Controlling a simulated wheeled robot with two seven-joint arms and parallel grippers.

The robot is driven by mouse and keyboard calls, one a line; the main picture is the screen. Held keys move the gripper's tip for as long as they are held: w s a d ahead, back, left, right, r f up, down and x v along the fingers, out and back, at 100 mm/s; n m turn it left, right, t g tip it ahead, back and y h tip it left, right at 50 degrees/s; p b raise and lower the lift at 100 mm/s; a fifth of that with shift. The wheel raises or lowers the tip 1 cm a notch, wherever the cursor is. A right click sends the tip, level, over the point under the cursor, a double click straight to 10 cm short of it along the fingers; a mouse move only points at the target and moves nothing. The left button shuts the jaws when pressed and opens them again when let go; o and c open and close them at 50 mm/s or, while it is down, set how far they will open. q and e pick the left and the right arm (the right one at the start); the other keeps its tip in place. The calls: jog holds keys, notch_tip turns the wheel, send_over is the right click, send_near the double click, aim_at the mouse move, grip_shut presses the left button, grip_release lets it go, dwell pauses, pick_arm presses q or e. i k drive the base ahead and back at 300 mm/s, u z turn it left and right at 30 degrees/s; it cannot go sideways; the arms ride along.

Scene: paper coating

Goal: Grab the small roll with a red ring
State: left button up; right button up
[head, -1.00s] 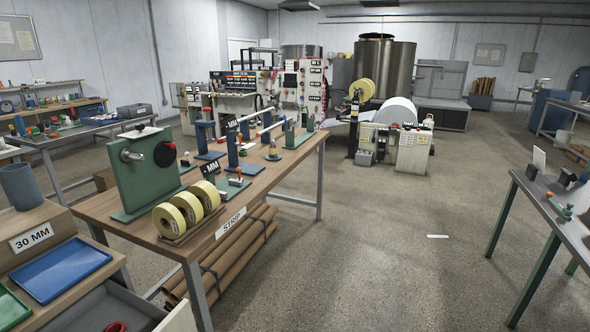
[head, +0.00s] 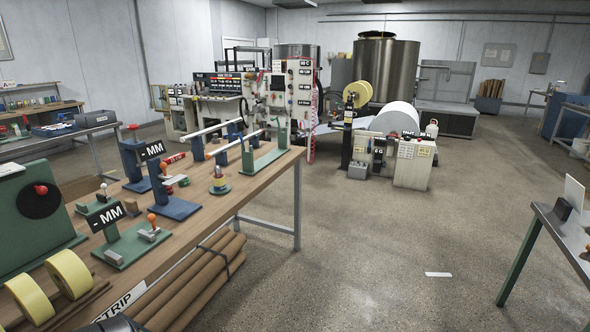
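I cannot make out a small roll with a red ring for certain. Two pale yellow rolls, a right one (head: 69,272) and a left one (head: 29,298), stand on edge on a brown rack at the near left of the wooden table (head: 265,172). No red ring shows on them. A larger yellow roll (head: 357,94) is mounted on a machine in the background. Neither of my grippers is in view. A dark curved shape at the bottom left edge is too cut off to tell.
Green and blue measuring stands (head: 128,243) crowd the wooden table. Brown paper tubes (head: 190,285) lie bundled beneath it. A grey bench (head: 565,232) stands at the right. The floor (head: 370,250) between is open, with a white strip (head: 438,274) on it.

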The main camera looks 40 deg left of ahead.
aim_at(221, 182)
jog(key=z, duration=0.1)
jog(key=i, duration=2.4)
jog(key=u, duration=0.75)
jog(key=i, duration=1.05)
jog(key=u, duration=1.6)
jog(key=i, duration=0.75)
jog(key=u, duration=0.7)
